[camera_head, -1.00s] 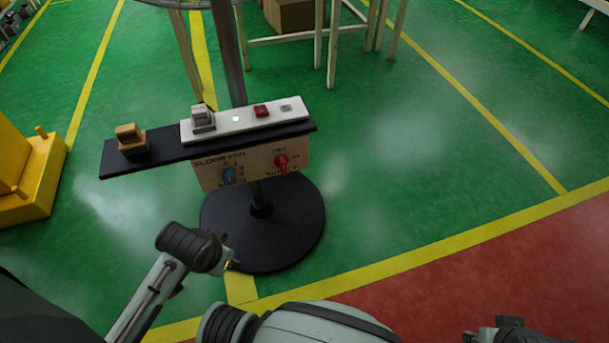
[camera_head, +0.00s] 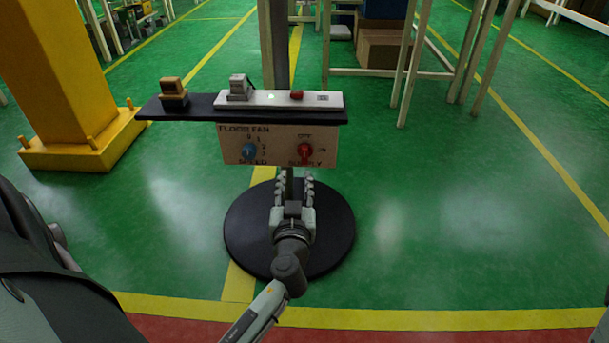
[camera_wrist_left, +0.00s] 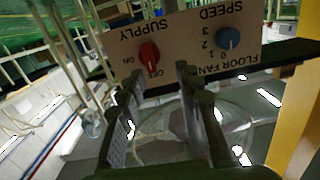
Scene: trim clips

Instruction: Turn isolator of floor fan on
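The floor fan panel (camera_head: 275,144) is a beige board below a dark shelf on a post. Its red SUPPLY isolator knob (camera_head: 305,152) is at the right, with OFF above it and ON to its right; the knob stands roughly upright, towards OFF. A blue SPEED knob (camera_head: 249,151) is at the left. My left gripper (camera_head: 294,184) is open and empty, just below and in front of the panel. In the left wrist view the panel is upside down, and the red knob (camera_wrist_left: 149,55) shows beyond the two spread fingers (camera_wrist_left: 158,90). My right gripper is out of view.
The dark shelf (camera_head: 203,113) carries a white strip with a red button (camera_head: 297,94) and a brown switch block (camera_head: 173,92). A round black base (camera_head: 330,225) stands below. A yellow pillar (camera_head: 60,75) is left; the green floor at right is clear.

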